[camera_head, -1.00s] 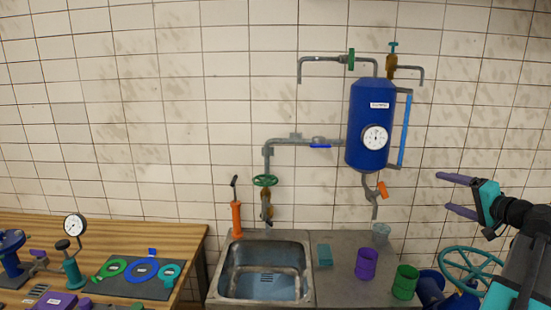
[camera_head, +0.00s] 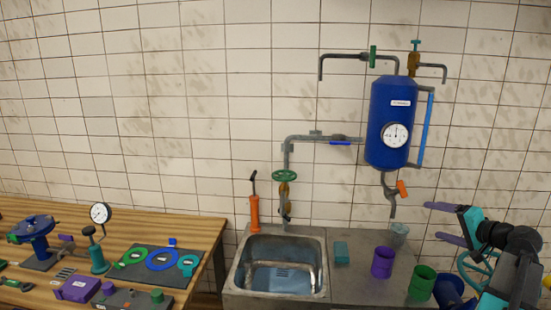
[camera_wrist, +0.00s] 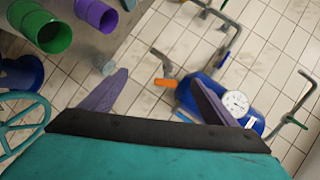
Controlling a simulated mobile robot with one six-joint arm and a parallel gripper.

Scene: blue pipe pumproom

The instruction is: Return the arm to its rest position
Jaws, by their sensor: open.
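My gripper (camera_head: 442,223) is at the right of the head view, its two purple fingers apart and pointing left. Nothing is between them. In the wrist view my gripper (camera_wrist: 160,97) also shows open and empty. It is in front of and right of the counter, below the blue tank (camera_head: 391,125) on the wall. In the wrist view the tank is partly hidden behind one finger.
A purple cup (camera_head: 382,262), a green cup (camera_head: 421,283) and a clear glass (camera_head: 399,233) stand on the counter near my gripper. A teal handwheel (camera_head: 477,268) is partly behind my arm. A sink (camera_head: 277,268) and a wooden bench (camera_head: 180,228) lie left.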

